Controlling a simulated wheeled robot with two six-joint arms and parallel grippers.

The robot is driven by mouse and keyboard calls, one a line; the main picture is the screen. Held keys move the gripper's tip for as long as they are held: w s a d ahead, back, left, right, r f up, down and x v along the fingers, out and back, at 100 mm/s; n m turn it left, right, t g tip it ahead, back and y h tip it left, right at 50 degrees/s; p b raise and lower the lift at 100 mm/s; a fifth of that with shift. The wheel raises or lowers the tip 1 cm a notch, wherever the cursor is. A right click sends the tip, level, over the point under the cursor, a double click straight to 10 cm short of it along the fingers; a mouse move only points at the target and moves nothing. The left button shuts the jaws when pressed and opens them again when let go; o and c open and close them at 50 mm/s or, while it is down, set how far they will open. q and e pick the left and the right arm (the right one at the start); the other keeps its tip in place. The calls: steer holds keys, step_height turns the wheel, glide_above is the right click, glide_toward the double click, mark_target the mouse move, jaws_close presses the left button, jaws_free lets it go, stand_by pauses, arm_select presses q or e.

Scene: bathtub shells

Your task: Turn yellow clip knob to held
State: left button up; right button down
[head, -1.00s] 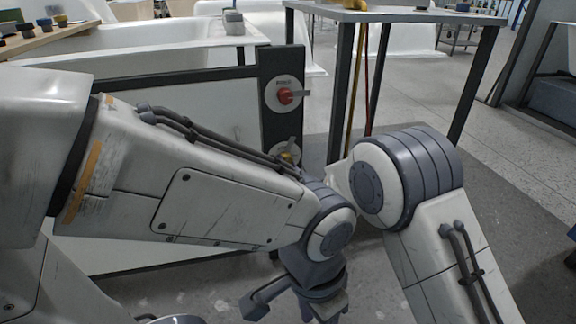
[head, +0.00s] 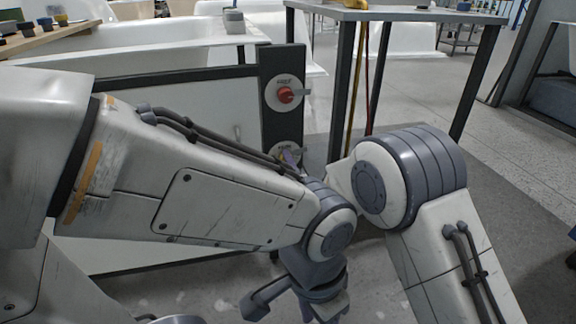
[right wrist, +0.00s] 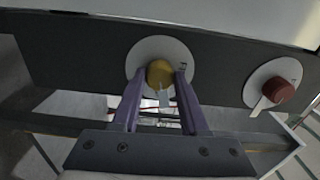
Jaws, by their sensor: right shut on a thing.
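The yellow clip knob (right wrist: 159,74) sits on a round white plate (right wrist: 146,55) on a dark panel strip. Its pale pointer points down in the right wrist view, toward my gripper. My right gripper (right wrist: 163,77) has its purple fingers on both sides of the knob and is shut on it. In the head view a purple fingertip (head: 289,158) shows in front of the lower round plate (head: 284,149), and the knob is mostly hidden there. The plate's lettering is too small to read. My left arm crosses the head view, and its fingertips do not show.
A red knob (head: 286,95) with a grey pointer toward the right sits on the same dark strip (head: 267,65), above the yellow one. A grey table (head: 400,14) stands to the right of the strip. A white bathtub (head: 150,48) is behind the panel.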

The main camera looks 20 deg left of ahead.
steer(key=shift+m, duration=1.3)
steer(key=shift+d+m, duration=0.1)
steer(key=shift+m, duration=0.2)
steer(key=shift+c, duration=2.1)
jaws_free()
steer(key=p+v, duration=0.3)
steer(key=v, duration=0.7)
steer(key=shift+s+d+p, duration=0.2)
steer(key=shift+p, duration=0.1)
